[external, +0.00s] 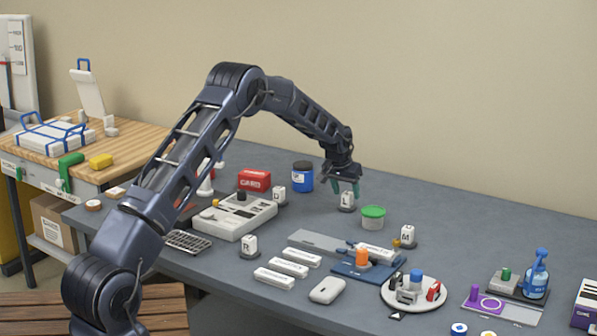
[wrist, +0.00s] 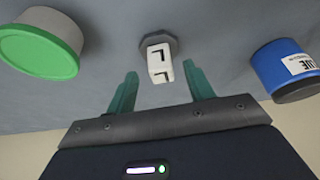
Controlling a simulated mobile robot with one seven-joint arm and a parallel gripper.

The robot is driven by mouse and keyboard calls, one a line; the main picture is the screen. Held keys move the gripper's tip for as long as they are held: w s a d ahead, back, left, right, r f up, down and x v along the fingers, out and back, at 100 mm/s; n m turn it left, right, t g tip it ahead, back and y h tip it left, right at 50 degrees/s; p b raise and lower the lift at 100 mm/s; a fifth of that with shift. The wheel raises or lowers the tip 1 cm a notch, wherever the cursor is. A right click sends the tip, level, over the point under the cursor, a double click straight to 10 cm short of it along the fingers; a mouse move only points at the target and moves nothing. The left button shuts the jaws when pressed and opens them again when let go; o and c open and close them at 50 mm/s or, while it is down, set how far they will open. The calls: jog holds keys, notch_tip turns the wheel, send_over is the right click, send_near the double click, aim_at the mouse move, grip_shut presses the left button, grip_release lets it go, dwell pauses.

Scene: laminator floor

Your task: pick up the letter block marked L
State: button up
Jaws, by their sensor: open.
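The letter block marked L (external: 346,198) is a small white block with black lettering on a dark grey base, standing toward the back of the grey table. It also shows in the wrist view (wrist: 160,64), where its L reads on two faces. My gripper (external: 346,186) is right at the block in the external view, with its green fingers partly overlapping it. In the wrist view my gripper (wrist: 160,82) is open, with one green finger on each side of the block's near end. Gaps show between the block and both fingers.
A green-lidded tub (external: 373,218) stands close to the block's right, and a blue jar (external: 302,177) to its left. Other letter blocks, D (external: 279,196), R (external: 249,246) and M (external: 408,236), stand around. Bare table lies behind the block.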

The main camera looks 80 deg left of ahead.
aim_at(347, 193)
jog(key=x, duration=0.3)
jog(key=shift+w+a+f, duration=0.1)
jog(key=shift+a+f, duration=0.1)
jog(key=shift+f, duration=0.1)
grip_shut()
jog(key=shift+r, duration=0.1)
